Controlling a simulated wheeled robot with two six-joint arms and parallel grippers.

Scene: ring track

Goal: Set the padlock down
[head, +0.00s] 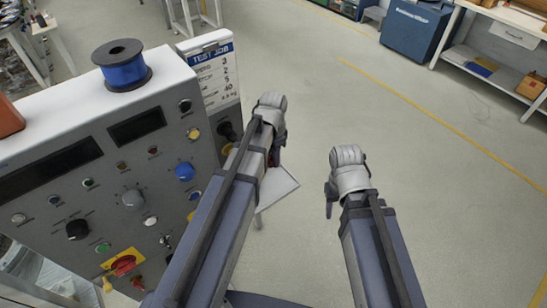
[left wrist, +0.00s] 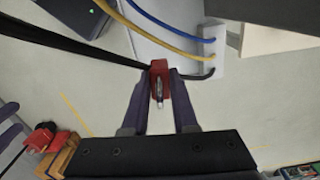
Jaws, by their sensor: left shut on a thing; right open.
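The red padlock (left wrist: 159,68) is between the fingertips of my left gripper (left wrist: 160,77) in the left wrist view, its metal shackle pointing back toward the wrist.
The grey machine (head: 60,128) carries knobs and a blue spool (head: 122,68). A pale flat panel (head: 280,188) lies low beside the machine, below my left gripper. Blue and yellow cables (left wrist: 170,40) cross near the padlock in the wrist view. Open floor (head: 440,200) lies to the right.

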